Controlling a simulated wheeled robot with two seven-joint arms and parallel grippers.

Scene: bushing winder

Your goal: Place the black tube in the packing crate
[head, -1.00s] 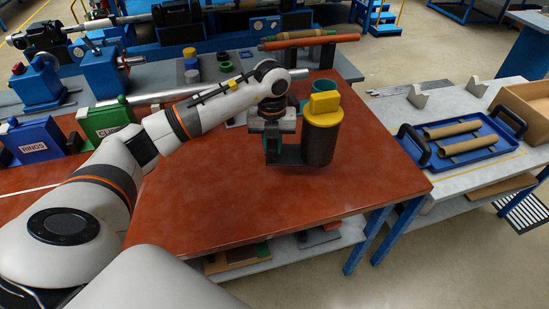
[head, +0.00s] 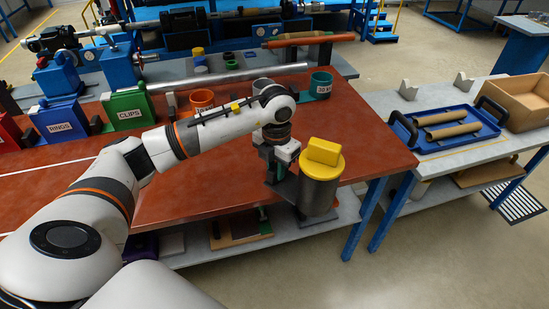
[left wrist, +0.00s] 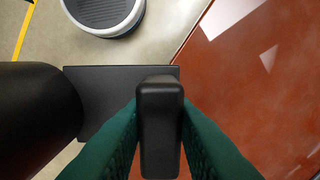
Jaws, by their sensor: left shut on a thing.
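The black tube (head: 319,196) is a dark upright cylinder with a yellow cap (head: 322,152) and a flat side handle. My left gripper (head: 283,172) is shut on the handle and holds the tube in the air beside the front edge of the red table. In the left wrist view my gripper's teal fingers (left wrist: 158,130) close on the black handle, and the dark cylinder (left wrist: 38,120) is at the left, over the floor. An open brown box (head: 498,101), which looks like the packing crate, stands at the far right on the grey side table. My right gripper is not in view.
A blue tray (head: 456,149) with brown tubes and black handles lies on the grey table (head: 400,185), left of the box. Green and orange cups (head: 202,99) and labelled bins (head: 127,109) stand behind my arm.

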